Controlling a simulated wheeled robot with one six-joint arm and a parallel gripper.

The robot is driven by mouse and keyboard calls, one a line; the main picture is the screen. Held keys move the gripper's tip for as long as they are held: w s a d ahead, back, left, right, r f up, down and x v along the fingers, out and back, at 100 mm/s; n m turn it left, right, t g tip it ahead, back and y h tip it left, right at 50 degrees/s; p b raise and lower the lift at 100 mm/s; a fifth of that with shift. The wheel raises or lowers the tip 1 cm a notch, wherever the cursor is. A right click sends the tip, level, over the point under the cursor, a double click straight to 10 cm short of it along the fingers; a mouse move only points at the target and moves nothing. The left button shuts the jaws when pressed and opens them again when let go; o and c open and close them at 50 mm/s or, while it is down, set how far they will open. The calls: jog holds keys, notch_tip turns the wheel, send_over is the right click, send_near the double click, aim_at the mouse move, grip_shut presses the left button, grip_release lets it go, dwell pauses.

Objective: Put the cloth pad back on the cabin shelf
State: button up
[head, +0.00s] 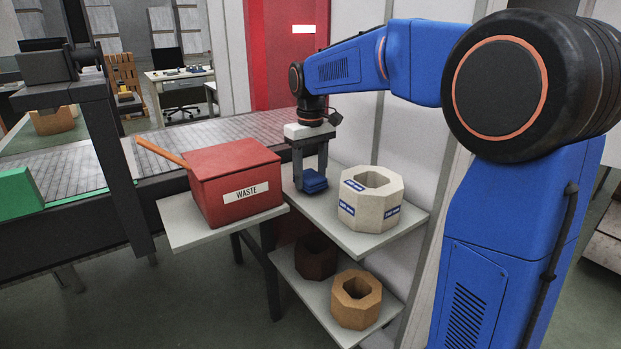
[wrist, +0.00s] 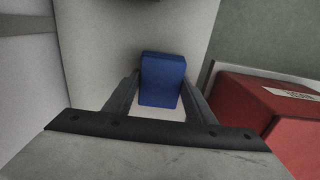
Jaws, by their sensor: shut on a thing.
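The cloth pad (head: 314,184) is a small blue block-like pad. My gripper (head: 313,175) points down and is shut on it, over the upper shelf (head: 385,238) between the red waste box and the pale octagonal block. In the wrist view the pad (wrist: 162,80) sits between the two fingers (wrist: 160,95), with the pale shelf surface (wrist: 95,40) behind it. I cannot tell whether the pad touches the shelf or hangs just above it.
The red waste box (head: 235,185) stands left of my gripper on its own ledge. A pale octagonal block (head: 370,205) stands close on the right. A lower shelf (head: 318,292) carries a tan block (head: 356,305) and a dark red one (head: 316,258). A conveyor (head: 90,170) runs behind.

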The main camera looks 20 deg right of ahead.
aim_at(311, 176)
jog(key=shift+f, duration=0.55)
jog(key=o, duration=1)
jog(key=shift+f, duration=0.1)
notch_tip(311, 176, up, 12)
jog(key=shift+r, duration=0.15)
